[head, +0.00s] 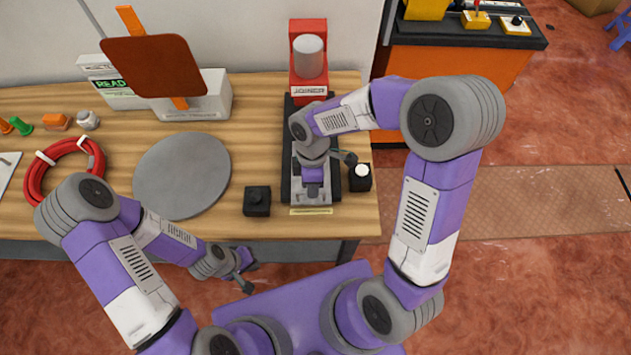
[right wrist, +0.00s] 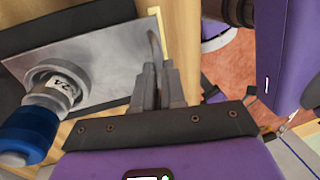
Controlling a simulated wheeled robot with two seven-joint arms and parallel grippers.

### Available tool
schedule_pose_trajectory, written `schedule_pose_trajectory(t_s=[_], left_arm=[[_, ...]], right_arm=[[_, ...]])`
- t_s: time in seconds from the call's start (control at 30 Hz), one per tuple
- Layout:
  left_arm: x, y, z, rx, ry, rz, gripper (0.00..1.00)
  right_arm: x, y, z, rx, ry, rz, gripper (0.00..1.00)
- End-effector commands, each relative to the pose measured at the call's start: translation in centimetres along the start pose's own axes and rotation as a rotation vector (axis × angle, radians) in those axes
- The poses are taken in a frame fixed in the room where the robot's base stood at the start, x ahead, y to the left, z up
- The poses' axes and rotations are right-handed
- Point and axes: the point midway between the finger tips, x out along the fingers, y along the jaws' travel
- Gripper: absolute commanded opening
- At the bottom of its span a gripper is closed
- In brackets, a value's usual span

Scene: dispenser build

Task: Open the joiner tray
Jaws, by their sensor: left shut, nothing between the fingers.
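The joiner (head: 308,60) is a red machine with a grey cylinder, at the back of the bench. Its dark base runs forward to a grey metal tray (head: 312,190) at the bench front. In the right wrist view the tray plate (right wrist: 110,55) carries a grey ring socket and a blue-capped part (right wrist: 28,132). My right gripper (head: 313,190) is over the tray's front. In the wrist view its fingers (right wrist: 156,80) are close together around a thin curved tray handle (right wrist: 154,45). My left gripper (head: 245,283) is shut and empty, below the bench's front edge.
Black blocks stand beside the joiner base, one with a dark top (head: 257,201) and one with a white button (head: 360,178). A grey disc (head: 182,175) and red coil (head: 40,170) lie to the left. An orange cabinet (head: 460,65) stands at the back right.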

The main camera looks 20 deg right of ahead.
Motion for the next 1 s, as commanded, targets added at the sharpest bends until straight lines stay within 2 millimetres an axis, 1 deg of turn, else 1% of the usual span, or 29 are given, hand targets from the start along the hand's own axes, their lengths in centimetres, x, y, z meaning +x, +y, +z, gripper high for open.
schedule_pose_trajectory(t_s=[0.03,0.13,0.17,0.47,0.57,0.8,0.9,1.0], left_arm=[[0.0,0.0,0.0,0.000,0.000,0.000,0.00],[0.0,0.0,0.0,0.000,0.000,0.000,0.00],[0.0,0.0,0.0,0.000,0.000,0.000,0.00],[-0.1,0.0,0.0,0.000,0.000,0.000,0.00],[-0.4,0.2,0.0,0.000,0.000,0.000,0.00],[-1.5,0.6,0.1,0.000,0.000,0.000,0.00],[-1.8,0.7,0.1,0.000,0.000,0.000,0.00],[-1.9,0.7,0.1,0.000,0.000,0.000,0.00]], right_arm=[[0.0,0.0,0.0,-0.001,0.000,0.001,0.18],[0.0,0.0,0.1,0.001,0.001,0.000,0.33],[0.0,0.0,0.1,0.001,0.001,0.000,0.36],[-0.3,0.0,0.1,0.002,0.002,0.001,0.36],[-1.4,0.1,0.0,0.002,0.003,0.003,0.36],[-5.5,0.0,0.1,0.001,0.003,0.003,0.36],[-6.7,0.0,0.1,0.001,0.002,0.003,0.36],[-7.4,0.0,0.1,0.001,0.002,0.001,0.36]])
